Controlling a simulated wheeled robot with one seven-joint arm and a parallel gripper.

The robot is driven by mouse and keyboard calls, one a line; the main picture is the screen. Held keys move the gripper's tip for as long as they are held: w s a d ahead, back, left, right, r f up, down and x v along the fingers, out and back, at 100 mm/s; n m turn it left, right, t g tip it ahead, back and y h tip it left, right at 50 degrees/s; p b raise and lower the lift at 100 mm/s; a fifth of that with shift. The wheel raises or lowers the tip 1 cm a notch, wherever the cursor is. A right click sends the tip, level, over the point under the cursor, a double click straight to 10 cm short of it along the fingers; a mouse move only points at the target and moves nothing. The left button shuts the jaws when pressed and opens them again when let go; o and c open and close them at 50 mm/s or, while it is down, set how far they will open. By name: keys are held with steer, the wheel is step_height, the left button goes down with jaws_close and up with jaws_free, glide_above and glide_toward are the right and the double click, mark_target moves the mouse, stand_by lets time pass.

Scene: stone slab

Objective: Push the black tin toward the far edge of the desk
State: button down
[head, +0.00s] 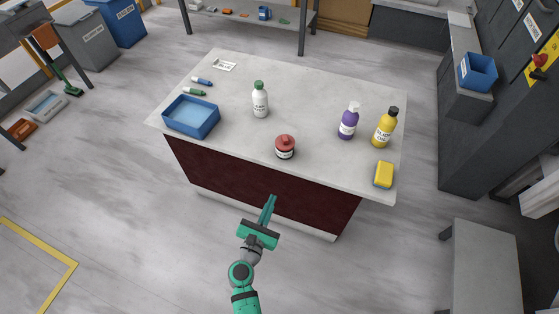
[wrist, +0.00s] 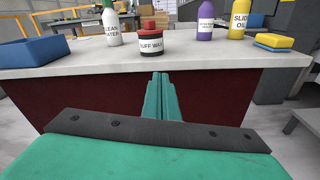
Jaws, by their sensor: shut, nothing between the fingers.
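The black tin (head: 285,154) has a red lid and a white label, and stands upright near the front edge of the stone-topped desk (head: 320,112). In the wrist view the tin (wrist: 152,52) stands just beyond the desk edge, its label reading "BUFF WAX". My gripper (head: 272,199) is shut and empty, in front of the desk and apart from the tin. In the wrist view the fingertips (wrist: 160,76) show against the dark red front panel, lower in the picture than the tin.
A white bottle (head: 260,102) stands behind and left of the tin. A blue tray (head: 190,118) is at the left. A purple bottle (head: 348,122), a yellow oil bottle (head: 384,129) and a yellow sponge (head: 384,173) are at the right. The desktop directly behind the tin looks clear.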

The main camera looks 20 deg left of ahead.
mark_target(283, 153)
steer(key=w, duration=0.5)
steer(key=w+a+r+n, duration=0.1)
steer(key=w, duration=0.4)
steer(key=w+a+r+n+t, duration=0.1)
steer(key=w, duration=0.5)
steer(key=shift+w+a+r, duration=0.1)
steer(key=shift+a+r, duration=0.05)
steer(key=shift+r, duration=0.05)
